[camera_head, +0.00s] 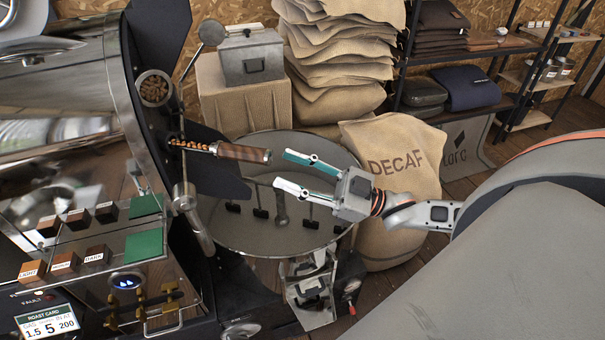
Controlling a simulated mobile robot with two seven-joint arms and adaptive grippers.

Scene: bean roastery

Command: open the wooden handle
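The wooden handle (244,153) sticks out to the right from the front of the roasting machine, on a rod with a copper-coloured spiral (190,146). It lies nearly level above the round cooling pan (320,236). My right gripper (282,170) comes in from the right over the pan. Its two fingers, one teal and one whitish, are spread and point left towards the handle's end. A small gap shows between the fingertips and the handle, and nothing is between the fingers. My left gripper is not in view.
The roaster's drum and control panel (45,315) fill the left side. A "DECAF" sack (395,165) stands right of the pan. Stacked sacks (340,60), a grey metal box (250,57) and shelves (470,60) are behind. Open air lies above the pan.

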